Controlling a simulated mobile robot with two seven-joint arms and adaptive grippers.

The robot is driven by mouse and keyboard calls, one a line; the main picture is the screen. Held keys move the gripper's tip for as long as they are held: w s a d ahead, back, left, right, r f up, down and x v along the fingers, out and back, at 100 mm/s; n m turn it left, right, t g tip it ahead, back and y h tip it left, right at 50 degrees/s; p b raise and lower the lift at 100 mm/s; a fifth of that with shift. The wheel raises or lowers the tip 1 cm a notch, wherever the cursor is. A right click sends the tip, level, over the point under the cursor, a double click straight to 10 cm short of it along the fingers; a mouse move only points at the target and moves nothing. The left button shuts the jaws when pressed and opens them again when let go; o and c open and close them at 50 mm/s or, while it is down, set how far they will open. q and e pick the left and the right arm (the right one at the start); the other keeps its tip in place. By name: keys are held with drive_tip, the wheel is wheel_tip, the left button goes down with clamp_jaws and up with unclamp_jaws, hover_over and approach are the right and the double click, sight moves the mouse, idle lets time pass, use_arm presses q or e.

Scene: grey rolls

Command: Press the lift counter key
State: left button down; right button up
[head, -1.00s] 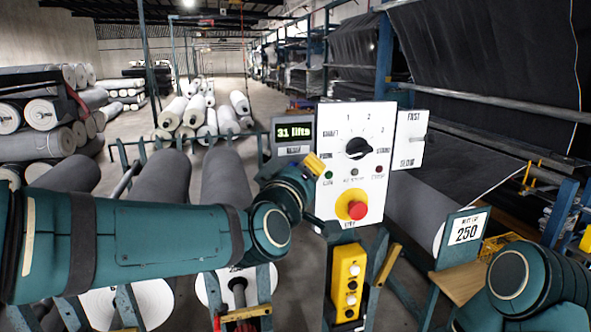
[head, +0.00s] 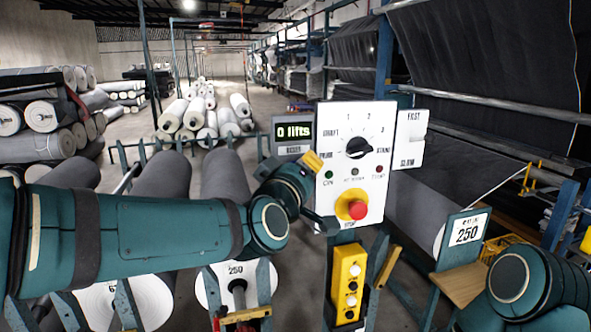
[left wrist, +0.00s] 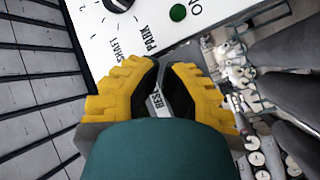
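The lift counter (head: 293,131) is a small grey box at the left edge of the white control panel (head: 387,115). My left gripper (head: 313,162), with yellow fingers, is in front of the panel's left edge, just below and right of the key.
The panel carries a black selector knob (head: 358,147), small indicator lamps and a red stop button (head: 357,209) on yellow, close to my left gripper. A yellow button box (head: 348,283) hangs below.

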use_arm(q)
drive_tip(key=shift+s, duration=0.15)
drive_tip(key=shift+s+d, duration=0.25)
drive_tip(key=shift+s, duration=0.45)
drive_tip(key=s, duration=0.1)
drive_tip(key=s+d+p, duration=0.1)
drive_tip(key=s, duration=0.2)
drive_tip(key=shift+s+d, duration=0.3)
drive_tip(key=shift+s, duration=0.1)
drive_tip(key=shift+f, duration=0.15)
idle(0.5)
